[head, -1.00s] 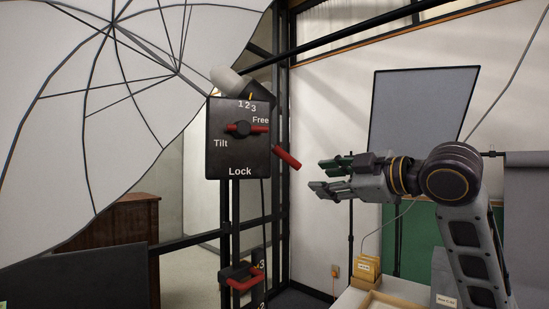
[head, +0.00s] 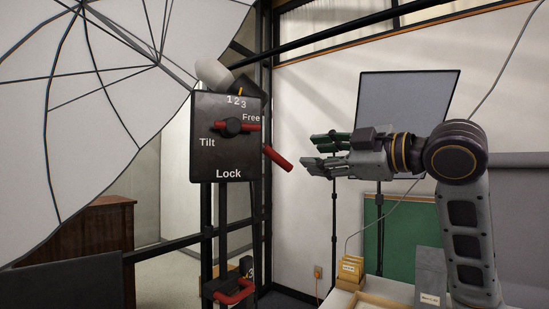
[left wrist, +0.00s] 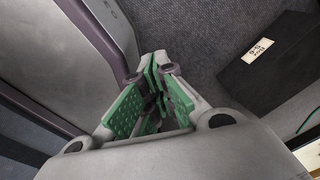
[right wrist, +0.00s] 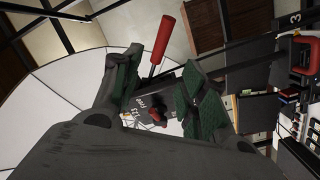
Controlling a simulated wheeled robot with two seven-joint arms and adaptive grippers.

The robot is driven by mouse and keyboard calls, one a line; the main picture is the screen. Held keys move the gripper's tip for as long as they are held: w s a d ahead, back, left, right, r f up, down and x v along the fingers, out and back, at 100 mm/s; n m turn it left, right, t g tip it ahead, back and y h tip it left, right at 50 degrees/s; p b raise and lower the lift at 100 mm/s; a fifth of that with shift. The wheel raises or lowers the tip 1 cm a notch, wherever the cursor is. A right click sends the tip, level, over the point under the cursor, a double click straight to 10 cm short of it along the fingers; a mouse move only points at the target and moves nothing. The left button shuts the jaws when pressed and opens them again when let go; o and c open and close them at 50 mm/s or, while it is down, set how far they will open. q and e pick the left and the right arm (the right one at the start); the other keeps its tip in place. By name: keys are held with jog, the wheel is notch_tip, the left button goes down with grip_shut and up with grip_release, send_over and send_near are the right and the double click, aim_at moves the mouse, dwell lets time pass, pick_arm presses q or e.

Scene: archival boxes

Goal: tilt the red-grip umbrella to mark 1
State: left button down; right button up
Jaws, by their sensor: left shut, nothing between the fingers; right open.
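The white umbrella (head: 100,110) fills the upper left of the head view. Its black panel (head: 210,165) reads 1, 2, 3, Tilt, Free and Lock. A red lever (head: 250,127) on the panel points to Free. The red grip (head: 277,157) slants down to the right from behind the panel; it also shows in the right wrist view (right wrist: 163,40). My right gripper (head: 317,152) is open and empty, just right of the red grip and apart from it. In the right wrist view its fingers (right wrist: 160,78) frame the panel. My left gripper (left wrist: 157,80) is shut and empty, away from the umbrella.
A second red handle (head: 234,292) sits lower on the black stand (head: 222,220). A grey panel on a stand (head: 405,100), a green board (head: 400,230) and a table with card boxes (head: 352,268) stand behind my right arm. A dark box (left wrist: 260,65) shows in the left wrist view.

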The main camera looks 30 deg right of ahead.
aim_at(278, 156)
jog(key=p+x, duration=0.2)
jog(key=x, duration=0.6)
jog(key=shift+w, duration=0.15)
jog(key=p+x, duration=0.1)
jog(key=x, duration=0.3)
jog(key=shift+w+a, duration=0.1)
jog(key=shift+w, duration=0.6)
jog(key=shift+c, duration=0.3)
pick_arm(q)
jog(key=d+r, duration=0.3)
jog(key=shift+s+d+r, duration=0.1)
jog(key=shift+d+r, duration=0.05)
jog(key=shift+d, duration=0.15)
pick_arm(e)
grip_shut()
